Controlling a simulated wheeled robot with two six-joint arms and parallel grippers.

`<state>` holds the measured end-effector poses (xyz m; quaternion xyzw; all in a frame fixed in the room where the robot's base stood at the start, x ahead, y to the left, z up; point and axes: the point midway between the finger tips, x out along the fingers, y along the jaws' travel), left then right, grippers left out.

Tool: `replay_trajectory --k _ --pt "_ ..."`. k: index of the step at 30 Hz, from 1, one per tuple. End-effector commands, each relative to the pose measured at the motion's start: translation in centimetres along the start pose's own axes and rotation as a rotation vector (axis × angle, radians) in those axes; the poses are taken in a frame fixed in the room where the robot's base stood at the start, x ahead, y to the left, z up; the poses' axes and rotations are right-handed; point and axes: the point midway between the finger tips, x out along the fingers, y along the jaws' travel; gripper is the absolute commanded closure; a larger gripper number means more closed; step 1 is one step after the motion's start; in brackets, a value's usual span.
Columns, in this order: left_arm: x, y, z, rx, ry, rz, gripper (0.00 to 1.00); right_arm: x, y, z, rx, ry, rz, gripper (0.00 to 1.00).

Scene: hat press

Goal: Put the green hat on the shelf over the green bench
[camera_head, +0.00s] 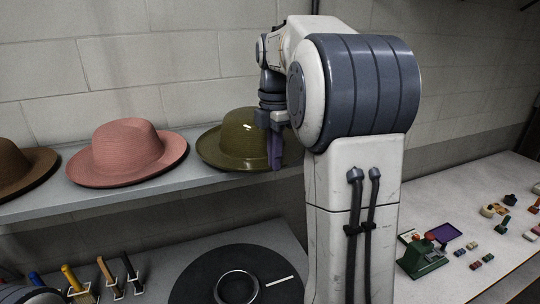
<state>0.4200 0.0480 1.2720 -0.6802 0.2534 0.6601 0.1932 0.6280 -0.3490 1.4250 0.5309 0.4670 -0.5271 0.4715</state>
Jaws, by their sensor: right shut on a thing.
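The olive-green hat (238,141) is upright, brim down, at the right part of the grey shelf (110,198) in view. My right gripper (276,158) points down at the hat's right side and is shut on it. My arm hides the hat's right edge. I cannot tell whether the brim rests on the shelf or is slightly above it. Below the shelf is a grey-topped bench (170,262); no green shows on it. My left gripper is not in view; only a bit of my own body shows at the bottom left corner.
A pink hat (126,152) sits left of the green hat, with a small gap. A brown hat (20,168) is at the left edge. A black disc with a ring (237,286) and several handled tools (107,273) are below. Small items, including a green device (424,258), lie on the right bench.

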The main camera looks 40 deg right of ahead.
Motion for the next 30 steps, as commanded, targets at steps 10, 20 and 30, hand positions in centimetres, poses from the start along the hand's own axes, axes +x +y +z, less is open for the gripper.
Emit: replay_trajectory --k 10,20,30 --pt "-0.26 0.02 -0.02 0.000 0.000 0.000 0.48 0.09 0.14 -0.20 -0.003 0.000 0.001 1.00" --pt "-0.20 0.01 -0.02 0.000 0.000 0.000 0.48 0.17 0.19 -0.32 -0.005 0.000 0.001 1.00" --pt "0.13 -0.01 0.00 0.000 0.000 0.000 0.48 0.69 0.16 -0.29 -0.005 0.000 0.001 1.00"
